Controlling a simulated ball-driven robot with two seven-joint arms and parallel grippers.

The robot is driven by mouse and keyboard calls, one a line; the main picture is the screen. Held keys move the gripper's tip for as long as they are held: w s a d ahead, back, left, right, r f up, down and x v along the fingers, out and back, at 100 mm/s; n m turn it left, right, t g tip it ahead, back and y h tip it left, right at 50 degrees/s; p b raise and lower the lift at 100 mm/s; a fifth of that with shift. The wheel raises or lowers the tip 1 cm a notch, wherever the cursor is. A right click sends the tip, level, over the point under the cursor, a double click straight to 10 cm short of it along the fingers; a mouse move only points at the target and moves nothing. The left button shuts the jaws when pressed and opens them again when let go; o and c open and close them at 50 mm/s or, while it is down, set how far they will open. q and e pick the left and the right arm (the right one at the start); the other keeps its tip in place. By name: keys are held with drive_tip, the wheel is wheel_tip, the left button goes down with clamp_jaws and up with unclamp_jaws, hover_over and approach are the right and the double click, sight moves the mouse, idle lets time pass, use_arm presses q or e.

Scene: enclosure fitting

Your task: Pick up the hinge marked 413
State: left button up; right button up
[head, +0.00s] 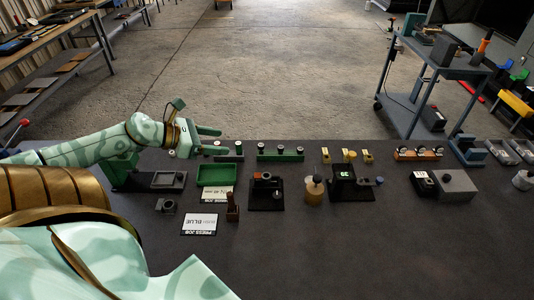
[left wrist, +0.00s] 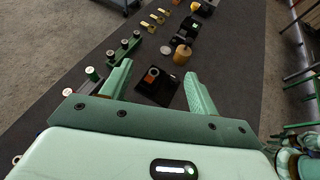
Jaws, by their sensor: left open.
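Several small brass pieces that look like hinges stand in a row at the back of the table, one of them at the left end (head: 325,155). They also show near the top of the left wrist view (left wrist: 155,18). Their markings are too small to read, so I cannot tell which is 413. My left gripper (head: 209,131) is open and empty, above the back left of the table and well to the left of the brass pieces. Its two spread fingers show in the left wrist view (left wrist: 158,78). My right gripper is out of view.
Green blocks with round knobs (head: 280,153) stand between my left gripper and the brass pieces. A green tray (head: 217,174), a black fixture (head: 266,192) and a tan cylinder (head: 314,192) stand nearer. A grey cart (head: 438,70) is behind. The table's front middle is clear.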

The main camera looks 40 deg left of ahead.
use_arm(q)
drive_tip(key=b, duration=0.8)
approach(268, 176)
drive_tip(key=b+x, duration=0.3)
drive_tip(key=b, duration=0.3)
drive_tip(key=shift+w+a+b, duration=0.1)
drive_tip(key=shift+w+b, duration=0.05)
drive_tip(key=shift+b, duration=0.15)
drive_tip(key=shift+w, duration=0.25)
drive_tip(key=b+x, duration=0.2)
drive_tip(key=b, duration=0.1)
drive_tip(key=b+x, duration=0.3)
drive_tip(key=shift+s+f+b, duration=0.1)
drive_tip(key=shift+f+b, duration=0.25)
drive_tip(key=shift+f, duration=0.05)
drive_tip(key=shift+d, duration=0.2)
drive_tip(key=shift+r, duration=0.3)
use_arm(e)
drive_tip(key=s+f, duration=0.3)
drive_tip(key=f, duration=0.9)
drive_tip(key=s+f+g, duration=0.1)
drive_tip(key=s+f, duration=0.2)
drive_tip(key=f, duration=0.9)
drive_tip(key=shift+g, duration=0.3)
use_arm(q)
clamp_jaws()
